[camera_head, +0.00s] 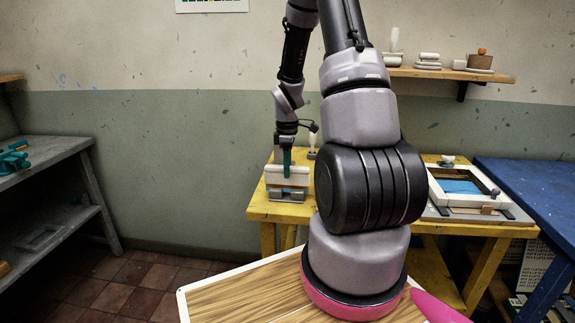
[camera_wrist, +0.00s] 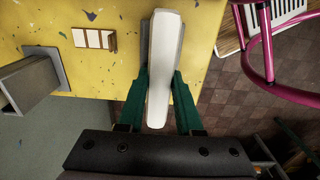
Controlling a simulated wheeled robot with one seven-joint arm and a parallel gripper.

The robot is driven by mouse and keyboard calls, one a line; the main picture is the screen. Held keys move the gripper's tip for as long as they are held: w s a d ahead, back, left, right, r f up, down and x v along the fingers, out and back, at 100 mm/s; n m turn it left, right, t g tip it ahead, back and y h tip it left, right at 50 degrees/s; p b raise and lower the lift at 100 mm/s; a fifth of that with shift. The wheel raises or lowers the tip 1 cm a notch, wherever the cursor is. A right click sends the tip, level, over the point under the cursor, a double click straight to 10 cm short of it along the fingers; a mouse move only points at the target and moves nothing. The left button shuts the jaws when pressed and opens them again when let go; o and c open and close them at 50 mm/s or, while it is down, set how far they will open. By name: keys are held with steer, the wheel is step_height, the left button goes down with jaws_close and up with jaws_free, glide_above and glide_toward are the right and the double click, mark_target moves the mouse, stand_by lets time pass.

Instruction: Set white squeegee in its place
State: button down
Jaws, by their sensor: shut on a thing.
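The white squeegee (camera_head: 297,174) is a pale bar over the left part of the yellow table (camera_head: 262,209). My gripper (camera_head: 287,165) has teal fingers and is shut on it from above. In the wrist view the squeegee (camera_wrist: 163,60) runs lengthwise between the fingertips (camera_wrist: 162,80). A grey piece (camera_wrist: 145,42) shows along its left edge. In the head view a low grey stand (camera_head: 288,195) is just below the squeegee. I cannot tell whether the squeegee touches it.
A hinged screen frame (camera_head: 434,197) with a blue panel lies at the table's right. A grey metal piece (camera_wrist: 32,88) and a small white-and-brown block (camera_wrist: 94,39) sit left of the squeegee in the wrist view. A wall shelf (camera_head: 440,73) hangs behind.

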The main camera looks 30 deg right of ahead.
steer(key=shift+f, duration=0.55)
steer(key=c, duration=0.5)
jaws_free()
step_height(320, 180, up, 11)
steer(key=shift+f, duration=0.1)
steer(key=s+a+r+m+t, duration=0.2)
steer(key=s+a+r+m, duration=0.2)
steer(key=r, duration=0.4)
steer(key=s+a+r+m+t, duration=0.1)
steer(key=s+a+r+m, duration=0.2)
steer(key=r, duration=0.5)
steer(key=s+a+r+m+t+y, duration=0.2)
steer(key=s+a+r+m+t, duration=0.2)
steer(key=s, duration=0.8)
step_height(320, 180, up, 4)
steer(key=a+m, duration=0.2)
steer(key=m, duration=0.2)
steer(key=shift+s+a+f, duration=0.2)
steer(key=shift+s, duration=0.1)
